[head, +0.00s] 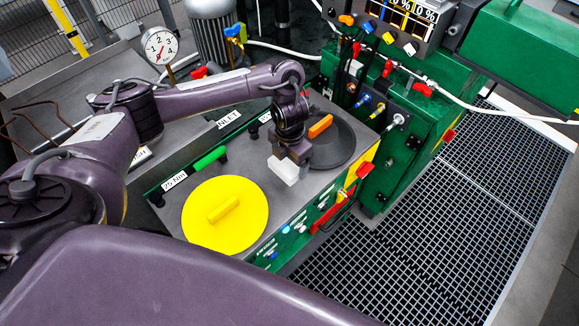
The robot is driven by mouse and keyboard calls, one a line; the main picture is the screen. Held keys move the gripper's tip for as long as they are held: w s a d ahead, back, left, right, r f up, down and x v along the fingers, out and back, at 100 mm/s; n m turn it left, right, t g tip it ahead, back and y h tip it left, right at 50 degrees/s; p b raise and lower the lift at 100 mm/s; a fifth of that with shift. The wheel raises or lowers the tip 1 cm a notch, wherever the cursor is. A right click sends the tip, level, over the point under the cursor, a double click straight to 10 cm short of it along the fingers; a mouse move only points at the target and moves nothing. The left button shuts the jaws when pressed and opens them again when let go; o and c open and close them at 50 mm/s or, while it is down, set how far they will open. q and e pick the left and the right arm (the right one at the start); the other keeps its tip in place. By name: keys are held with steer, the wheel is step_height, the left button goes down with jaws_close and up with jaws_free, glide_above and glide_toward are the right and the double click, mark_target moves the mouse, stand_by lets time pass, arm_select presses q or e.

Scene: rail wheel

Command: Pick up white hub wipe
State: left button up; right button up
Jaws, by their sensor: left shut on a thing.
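The white hub wipe (286,171) is a small pale block at the tip of my left gripper (291,160). My left gripper points down over the grey worktop and is shut on the wipe. The wipe hangs just left of a dark round recessed disc (335,148). I cannot tell whether the wipe touches the surface below it. My right gripper is not in view.
A yellow round lid (225,216) with a handle lies on the worktop (262,178). A green-handled tool (209,158) and an orange-handled one (320,126) lie nearby. A pressure gauge (160,46) stands at the back left. Green machinery (390,140) stands to the right beside floor grating (430,220).

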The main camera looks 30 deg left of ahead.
arm_select(q)
step_height(320, 180, up, 16)
steer(key=p, duration=0.3)
steer(key=shift+p, duration=0.3)
